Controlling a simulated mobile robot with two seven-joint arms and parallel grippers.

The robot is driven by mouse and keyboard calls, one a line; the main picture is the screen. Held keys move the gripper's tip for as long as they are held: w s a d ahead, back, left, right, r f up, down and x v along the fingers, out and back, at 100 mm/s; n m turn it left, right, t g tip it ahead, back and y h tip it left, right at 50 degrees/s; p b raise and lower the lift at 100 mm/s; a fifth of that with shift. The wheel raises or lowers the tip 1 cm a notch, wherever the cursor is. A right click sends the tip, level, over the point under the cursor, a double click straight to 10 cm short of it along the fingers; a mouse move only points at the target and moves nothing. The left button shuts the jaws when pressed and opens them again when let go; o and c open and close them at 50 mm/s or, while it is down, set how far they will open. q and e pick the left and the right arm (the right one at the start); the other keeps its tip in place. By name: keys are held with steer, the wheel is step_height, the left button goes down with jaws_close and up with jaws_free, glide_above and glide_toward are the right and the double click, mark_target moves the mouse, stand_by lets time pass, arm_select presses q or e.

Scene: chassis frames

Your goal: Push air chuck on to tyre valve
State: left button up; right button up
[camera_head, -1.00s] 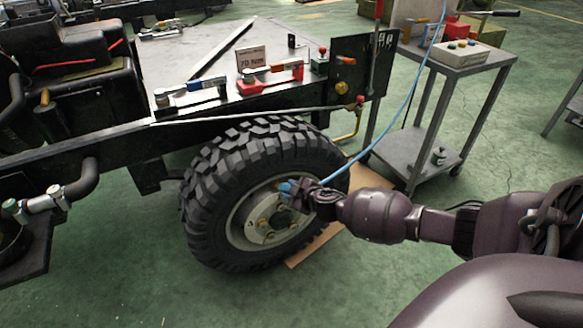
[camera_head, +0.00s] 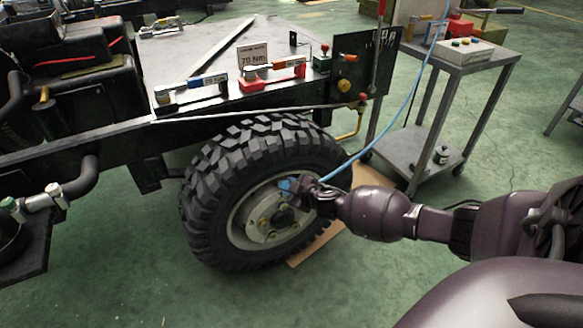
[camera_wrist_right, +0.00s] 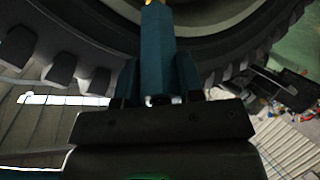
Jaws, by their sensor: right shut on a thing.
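The black knobbly tyre (camera_head: 213,180) is on a grey wheel rim (camera_head: 240,232) at the middle of the head view. My right gripper (camera_head: 292,188) is at the upper right of the rim. In the right wrist view its jaws (camera_wrist_right: 160,85) are shut on the blue air chuck (camera_wrist_right: 157,45), which points toward the wheel. A brass-coloured tip (camera_wrist_right: 150,3) shows at the top edge of that view, in line with the chuck. Whether the chuck touches the valve I cannot tell. The blue hose (camera_head: 385,137) runs from the gripper up to the right. My left gripper is not in view.
The black chassis frame (camera_head: 110,133) passes above the tyre, with torque wrenches (camera_head: 195,88) and a 70 Nm sign (camera_head: 253,57) on top. A grey trolley (camera_head: 470,62) stands at the right. Cardboard (camera_head: 318,244) lies under the wheel.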

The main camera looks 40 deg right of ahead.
arm_select(q)
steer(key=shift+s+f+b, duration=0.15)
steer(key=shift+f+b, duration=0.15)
steer(key=shift+b, duration=0.1)
arm_select(e)
steer(key=shift+w+d+f, duration=0.15)
steer(key=shift+w+f, duration=0.4)
steer(key=shift+w, duration=0.15)
steer(key=o, duration=1.1)
steer(key=shift+c, duration=0.2)
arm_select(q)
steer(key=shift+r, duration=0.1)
arm_select(e)
steer(key=shift+s+r+p, duration=0.45)
steer(key=shift+s+r, duration=0.15)
steer(key=shift+s, duration=0.15)
arm_select(q)
steer(key=p, duration=0.1)
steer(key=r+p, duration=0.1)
steer(key=p, duration=0.1)
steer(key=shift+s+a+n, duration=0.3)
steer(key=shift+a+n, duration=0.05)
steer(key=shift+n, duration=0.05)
arm_select(e)
steer(key=v, duration=0.9)
steer(key=shift+f, duration=0.15)
